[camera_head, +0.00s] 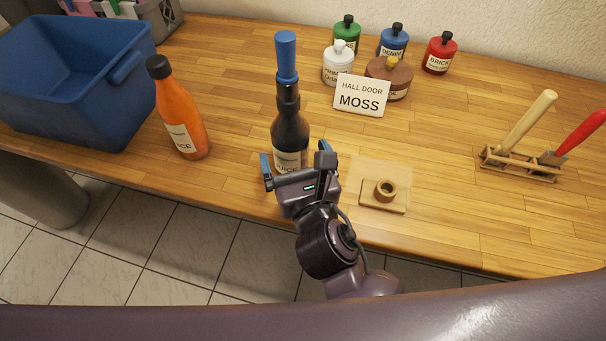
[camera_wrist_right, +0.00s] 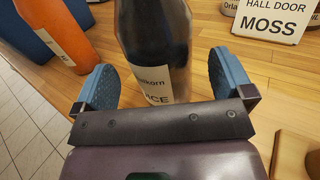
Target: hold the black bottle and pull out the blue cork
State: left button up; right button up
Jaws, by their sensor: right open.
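The black bottle (camera_head: 290,130) stands upright near the table's front edge, with a pale label on its lower part. The blue cork (camera_head: 286,57) sits in its mouth and sticks up. My right gripper (camera_head: 293,163) is open at the bottle's lower front. In the right wrist view the bottle (camera_wrist_right: 155,45) stands between the two blue finger pads of the gripper (camera_wrist_right: 165,85), with a visible gap on each side. The cork is out of the right wrist view. My left gripper is not in view.
An orange bottle (camera_head: 181,115) stands left of the black bottle, beside a blue bin (camera_head: 60,85). A wooden holder with a ring (camera_head: 384,195) lies to the right. A MOSS sign (camera_head: 360,96) and several small bottles stand behind. A tool rack (camera_head: 520,163) is far right.

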aim_at(291, 144)
jog(key=shift+x, duration=1.65)
jog(key=shift+c, duration=0.2)
jog(key=c, duration=1.2)
